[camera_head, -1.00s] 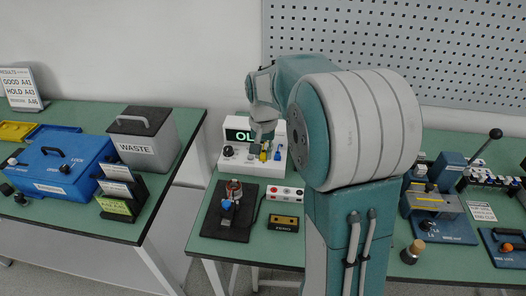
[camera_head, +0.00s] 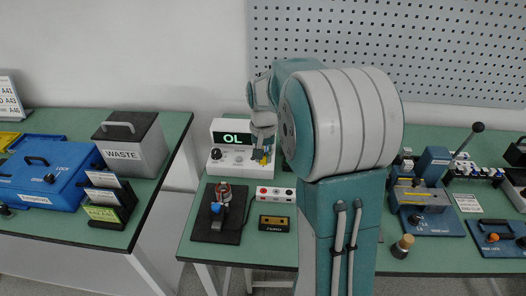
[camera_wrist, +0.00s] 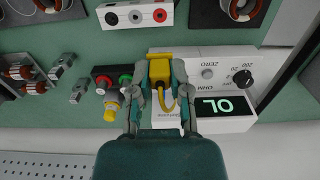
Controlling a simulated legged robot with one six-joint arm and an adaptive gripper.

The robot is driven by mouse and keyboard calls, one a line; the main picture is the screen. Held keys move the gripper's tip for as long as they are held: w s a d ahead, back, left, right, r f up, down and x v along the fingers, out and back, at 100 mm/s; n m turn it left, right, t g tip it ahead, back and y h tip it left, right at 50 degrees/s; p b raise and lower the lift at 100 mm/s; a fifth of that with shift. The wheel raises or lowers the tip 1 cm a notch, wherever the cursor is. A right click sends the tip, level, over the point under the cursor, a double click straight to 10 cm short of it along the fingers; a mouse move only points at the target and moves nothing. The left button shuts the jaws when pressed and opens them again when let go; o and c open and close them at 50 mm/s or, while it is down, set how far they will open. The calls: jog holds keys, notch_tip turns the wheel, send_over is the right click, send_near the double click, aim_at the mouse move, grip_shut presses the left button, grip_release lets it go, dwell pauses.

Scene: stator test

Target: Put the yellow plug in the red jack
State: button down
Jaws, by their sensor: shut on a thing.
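My gripper (camera_wrist: 159,78) is shut on the yellow plug (camera_wrist: 158,69), whose yellow lead curls back between the fingers. In the head view the plug shows as a small yellow patch (camera_head: 264,160) under my gripper (camera_head: 263,151), in front of the meter. In the wrist view a red-ringed jack (camera_wrist: 103,81) is left of the plug, apart from it, beside a green-ringed jack (camera_wrist: 125,78). A separate yellow part (camera_wrist: 112,105) is just below them. A red socket (camera_wrist: 159,15) is also on the white strip. The plug's tip is not clear.
The meter (camera_wrist: 207,62) with its OL display (camera_wrist: 225,106) is close right of my gripper. The white strip (camera_head: 276,194) and a black mat (camera_head: 203,234) lie nearer the table's front edge. Metal clip-like parts (camera_wrist: 79,92) lie left of the jacks. My arm hides the table's middle.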

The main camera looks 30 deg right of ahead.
jog(key=shift+f, duration=5.1)
jog(key=shift+f, duration=1.1)
jog(key=c, duration=0.5)
grip_release()
notch_tip(320, 180, up, 12)
jog(key=shift+f, duration=0.1)
